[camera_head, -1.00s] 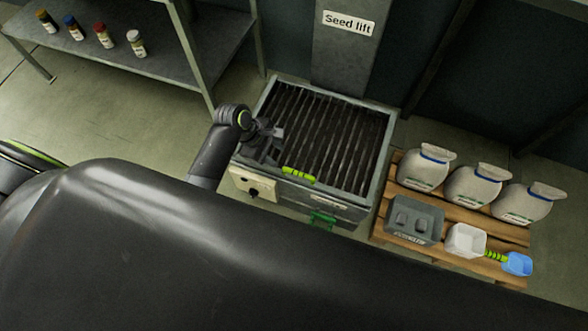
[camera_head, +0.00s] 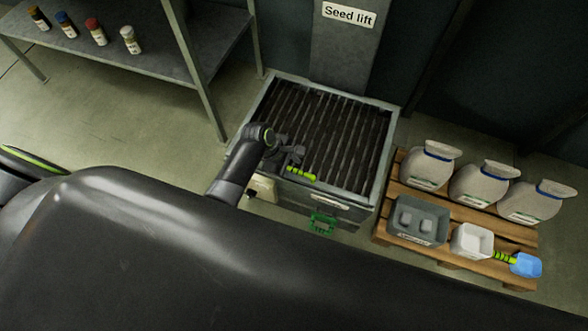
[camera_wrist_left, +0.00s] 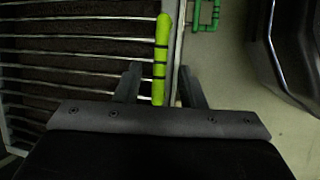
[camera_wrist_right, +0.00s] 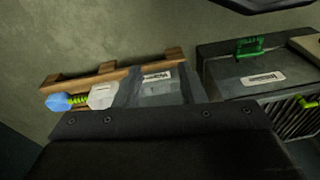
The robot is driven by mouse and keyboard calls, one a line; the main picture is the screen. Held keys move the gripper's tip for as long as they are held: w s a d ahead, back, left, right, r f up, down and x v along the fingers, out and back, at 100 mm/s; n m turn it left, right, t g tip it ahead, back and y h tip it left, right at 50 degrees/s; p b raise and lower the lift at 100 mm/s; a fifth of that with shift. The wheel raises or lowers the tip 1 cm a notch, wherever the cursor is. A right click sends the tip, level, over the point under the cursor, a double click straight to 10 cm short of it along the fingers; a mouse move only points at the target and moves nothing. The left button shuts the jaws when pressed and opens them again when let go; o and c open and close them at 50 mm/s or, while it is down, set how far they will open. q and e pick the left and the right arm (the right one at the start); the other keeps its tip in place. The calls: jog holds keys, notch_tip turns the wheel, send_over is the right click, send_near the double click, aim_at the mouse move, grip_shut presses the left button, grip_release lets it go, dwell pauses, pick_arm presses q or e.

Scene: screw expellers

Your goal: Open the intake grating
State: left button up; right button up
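The intake grating (camera_head: 335,130) is a set of dark parallel bars lying flat and closed in the grey intake box (camera_head: 375,195). Its yellow-green handle (camera_head: 302,174) sits at the grating's front edge. The left gripper (camera_head: 296,157) is above that edge, close beside the handle. In the left wrist view, the handle (camera_wrist_left: 161,60) runs between the two open fingers of the left gripper (camera_wrist_left: 160,85); I see no contact on both sides.
A green latch-like part (camera_head: 322,223) is on the box front. A pallet (camera_head: 465,258) at right holds white sacks (camera_head: 478,184), a grey bin (camera_head: 418,221), a white container (camera_head: 471,241) and a blue scoop (camera_head: 526,265). A shelf (camera_head: 150,55) with bottles stands at left.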

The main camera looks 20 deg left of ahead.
pick_arm(q)
jog(key=shift+x, duration=0.9)
jog(key=shift+c, duration=0.2)
grip_shut()
